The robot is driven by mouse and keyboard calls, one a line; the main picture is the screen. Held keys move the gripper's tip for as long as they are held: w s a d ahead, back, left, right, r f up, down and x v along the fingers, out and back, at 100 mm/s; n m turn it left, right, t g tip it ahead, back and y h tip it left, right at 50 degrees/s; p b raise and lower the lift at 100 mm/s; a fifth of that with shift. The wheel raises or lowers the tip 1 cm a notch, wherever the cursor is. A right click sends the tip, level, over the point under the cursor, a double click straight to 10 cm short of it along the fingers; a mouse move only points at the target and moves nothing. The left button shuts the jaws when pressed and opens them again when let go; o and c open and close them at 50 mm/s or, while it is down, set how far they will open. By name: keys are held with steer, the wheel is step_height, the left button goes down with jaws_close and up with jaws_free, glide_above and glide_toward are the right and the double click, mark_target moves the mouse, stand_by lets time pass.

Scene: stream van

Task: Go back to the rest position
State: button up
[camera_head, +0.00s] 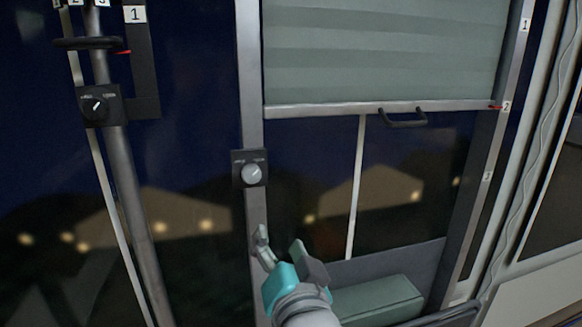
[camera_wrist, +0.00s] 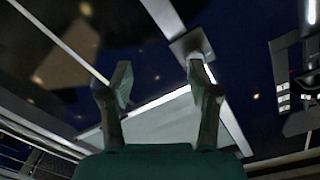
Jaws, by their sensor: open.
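My gripper (camera_head: 279,249) is open and empty in the head view. The dark plate (camera_wrist: 190,44) on the post shows beyond the right fingertip there. I cannot tell from these views how far the fingers are from the post.
A grey-green shutter (camera_head: 385,50) with a dark handle (camera_head: 403,122) hangs at upper right beside a numbered rail (camera_head: 487,176). A black dial (camera_head: 97,106) is mounted on the left pole. A green box (camera_head: 378,302) stands low, right of my gripper.

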steer(key=s+d+f+n+h, duration=0.1)
steer(key=s+d+f, duration=0.3)
steer(key=f, duration=0.5)
steer(key=s+d+f+n+g, duration=0.1)
steer(key=s+d+f, duration=0.35)
steer(key=f, duration=0.55)
steer(key=s+d+f+n+h, duration=0.1)
steer(key=s+d+f, duration=0.35)
steer(key=f, duration=0.45)
steer(key=s+d+f+h, duration=0.1)
steer(key=s+d+f, duration=0.2)
steer(key=s, duration=1)
steer(key=s+d+f+g+h, duration=0.1)
steer(key=s+d+f, duration=0.2)
steer(key=s, duration=1)
steer(key=shift+s+d+f+n+h, duration=0.15)
steer(key=shift+d+n+h, duration=0.2)
steer(key=shift+d, duration=0.7)
